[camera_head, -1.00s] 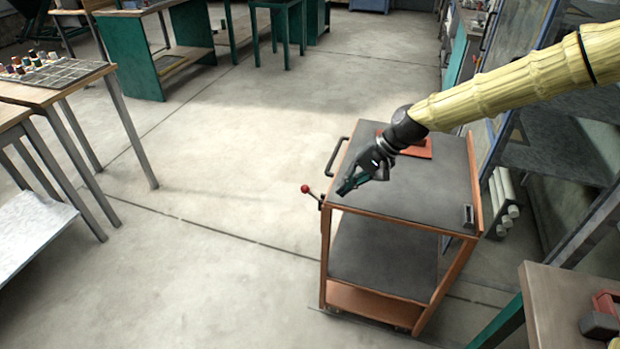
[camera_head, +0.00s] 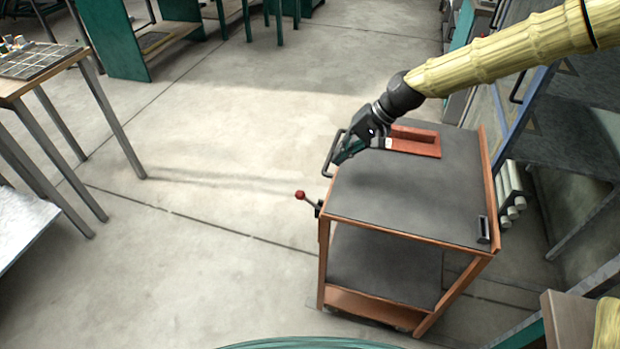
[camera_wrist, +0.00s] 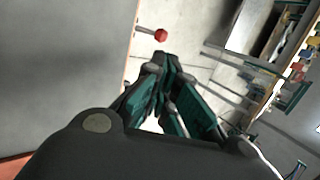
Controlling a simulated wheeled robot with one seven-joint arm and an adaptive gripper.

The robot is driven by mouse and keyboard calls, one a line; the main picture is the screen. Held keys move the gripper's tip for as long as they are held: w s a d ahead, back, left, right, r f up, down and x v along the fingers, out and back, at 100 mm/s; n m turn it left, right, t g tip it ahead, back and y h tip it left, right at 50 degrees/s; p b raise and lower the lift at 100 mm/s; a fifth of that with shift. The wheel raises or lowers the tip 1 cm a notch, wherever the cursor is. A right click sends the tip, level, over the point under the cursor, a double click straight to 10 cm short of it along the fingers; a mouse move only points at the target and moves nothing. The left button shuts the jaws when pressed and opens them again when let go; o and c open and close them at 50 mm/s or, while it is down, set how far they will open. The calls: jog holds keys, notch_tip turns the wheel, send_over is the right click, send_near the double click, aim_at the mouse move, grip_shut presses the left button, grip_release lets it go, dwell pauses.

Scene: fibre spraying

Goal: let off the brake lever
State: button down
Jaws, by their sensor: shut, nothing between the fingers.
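The brake lever (camera_head: 302,196) is a short dark rod with a red ball knob. It sticks out from the left side of an orange-framed cart (camera_head: 415,190) with dark shelves. In the wrist view the red knob (camera_wrist: 160,34) shows beyond my fingertips, slightly left of them, with its rod running left to the cart's edge. My gripper (camera_head: 338,158) has teal fingers and is shut and empty. It is over the cart's back left edge, close to the black handle, farther back than the lever and apart from it.
A black push handle (camera_head: 330,155) is on the cart's left side, right by my fingers. An orange-red tray (camera_head: 414,148) lies on the cart top below my wrist. A table with a grid board (camera_head: 40,60) stands far left. The floor between is clear.

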jog(key=shift+w+a+f, duration=0.1)
jog(key=shift+a+f, duration=0.25)
jog(key=shift+f, duration=0.25)
jog(key=p, duration=0.2)
send_near(309, 201)
jog(key=w+a+f, duration=0.2)
jog(key=a+f, duration=0.1)
jog(key=a, duration=0.2)
jog(key=shift+w+a, duration=0.2)
jog(key=shift+w, duration=0.2)
jog(key=shift+f, duration=0.15)
jog(key=shift+p, duration=0.5)
